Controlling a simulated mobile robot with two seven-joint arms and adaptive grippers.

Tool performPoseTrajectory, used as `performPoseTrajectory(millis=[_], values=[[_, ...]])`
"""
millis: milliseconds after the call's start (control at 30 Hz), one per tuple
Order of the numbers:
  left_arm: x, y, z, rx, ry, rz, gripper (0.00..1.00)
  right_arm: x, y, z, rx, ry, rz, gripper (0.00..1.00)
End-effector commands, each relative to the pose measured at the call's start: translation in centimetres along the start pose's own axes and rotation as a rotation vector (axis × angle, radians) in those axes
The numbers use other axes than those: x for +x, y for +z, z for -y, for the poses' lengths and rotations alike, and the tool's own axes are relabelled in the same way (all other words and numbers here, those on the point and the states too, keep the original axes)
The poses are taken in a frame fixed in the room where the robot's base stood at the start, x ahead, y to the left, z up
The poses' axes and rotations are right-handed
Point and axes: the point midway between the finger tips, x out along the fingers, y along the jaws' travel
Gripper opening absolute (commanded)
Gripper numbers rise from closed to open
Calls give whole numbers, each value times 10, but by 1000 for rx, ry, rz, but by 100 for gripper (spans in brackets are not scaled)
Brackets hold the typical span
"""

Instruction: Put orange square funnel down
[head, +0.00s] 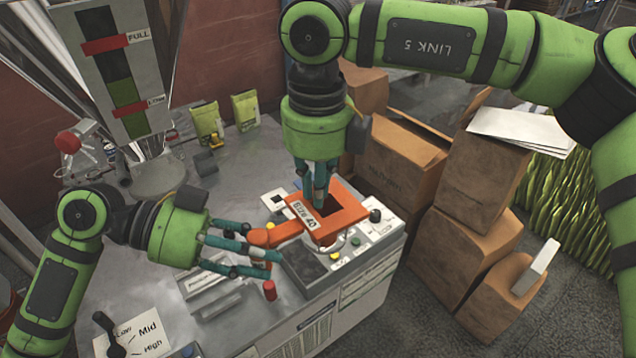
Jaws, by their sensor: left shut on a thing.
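The orange square funnel (345,234) is above the scale-like device (300,262) on the metal table. I cannot tell whether it touches what is under it. Its handle (284,232) points left to my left gripper (272,252), which is shut on it. My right gripper (318,205) points down at the funnel's square opening. Its teal fingers are close together and overlap the funnel's back edge and the opening. I cannot tell whether it touches the funnel or how far its jaws are apart.
Green pouches (206,122) stand at the table's back. A filler hopper (115,65) with level marks rises at the back left. A red knob (269,290) and a Mid/High dial (110,335) are near the front. Cardboard boxes (400,165) crowd the right side.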

Motion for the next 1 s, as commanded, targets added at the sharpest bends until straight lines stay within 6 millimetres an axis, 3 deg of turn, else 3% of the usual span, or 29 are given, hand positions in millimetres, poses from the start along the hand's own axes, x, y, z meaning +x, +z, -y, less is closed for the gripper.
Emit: performPoseTrajectory(millis=[167,200,400,833,1000], values=[[-2,-4,2,9,-12,-9,0,3,-2,1,0,-4,-12,0],[-2,-4,2,9,-12,-9,0,3,-2,1,0,-4,-12,17],[-2,-5,2,12,-11,-11,0,3,-2,0,-1,-2,-12,97],[-2,-3,2,6,-8,-6,0,0,-1,1,0,-3,-7,100],[-2,-2,2,5,-8,-5,0,-15,0,1,0,-3,-4,100]])
